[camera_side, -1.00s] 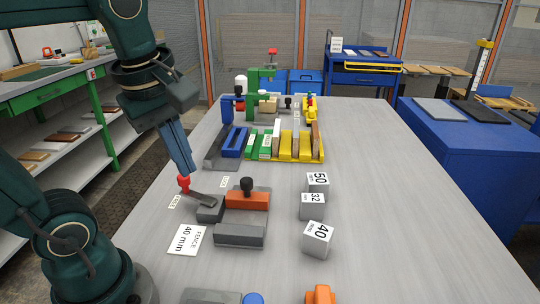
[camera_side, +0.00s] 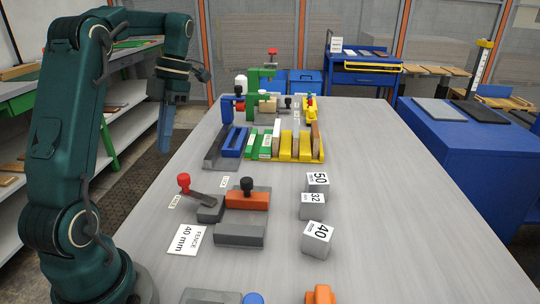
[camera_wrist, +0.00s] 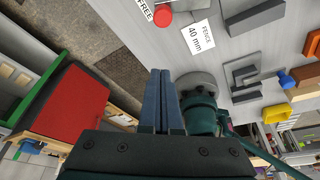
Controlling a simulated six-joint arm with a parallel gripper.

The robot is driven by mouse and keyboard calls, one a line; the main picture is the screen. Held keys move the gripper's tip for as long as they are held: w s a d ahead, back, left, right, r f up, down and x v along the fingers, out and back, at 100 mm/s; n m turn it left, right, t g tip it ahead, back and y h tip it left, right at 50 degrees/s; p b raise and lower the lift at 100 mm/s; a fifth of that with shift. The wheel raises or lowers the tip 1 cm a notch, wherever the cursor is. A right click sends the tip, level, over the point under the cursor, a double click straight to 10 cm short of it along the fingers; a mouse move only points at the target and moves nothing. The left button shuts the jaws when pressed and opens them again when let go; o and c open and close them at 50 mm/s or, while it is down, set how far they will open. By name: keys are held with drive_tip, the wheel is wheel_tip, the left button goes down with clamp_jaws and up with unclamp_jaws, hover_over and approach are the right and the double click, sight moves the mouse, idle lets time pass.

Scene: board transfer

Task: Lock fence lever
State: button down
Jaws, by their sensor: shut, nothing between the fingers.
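The fence lever is a dark bar with a red knob (camera_side: 184,183), set on a grey block (camera_side: 210,212) at the left edge of the table. The knob end sits at the left, beside a small label; the wrist view shows the red knob (camera_wrist: 164,19) next to a label reading "FREE". The orange fence block with a black knob (camera_side: 247,198) is right of the lever, behind a grey block (camera_side: 240,234). My gripper (camera_side: 164,150) is shut and empty, raised beyond the table's left edge, clear of the lever. Its blue fingers (camera_wrist: 162,75) are together in the wrist view.
A "FENCE 40 mm" card (camera_side: 187,240) lies in front of the lever. Number blocks 50 (camera_side: 317,182), 32 (camera_side: 312,206) and 40 (camera_side: 316,238) stand to the right. Green and yellow fixtures (camera_side: 298,146) are farther back. The table's right side is clear.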

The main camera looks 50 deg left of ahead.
drive_tip(key=shift+s+a+f, duration=0.1)
idle(0.3)
drive_tip(key=x, duration=1)
drive_tip(key=shift+f, duration=0.1)
drive_tip(key=shift+w, duration=0.45)
drive_tip(key=shift+w+a, duration=0.15)
drive_tip(key=shift+w, duration=0.6)
drive_tip(key=shift+w+a, duration=0.15)
drive_tip(key=shift+w, duration=0.65)
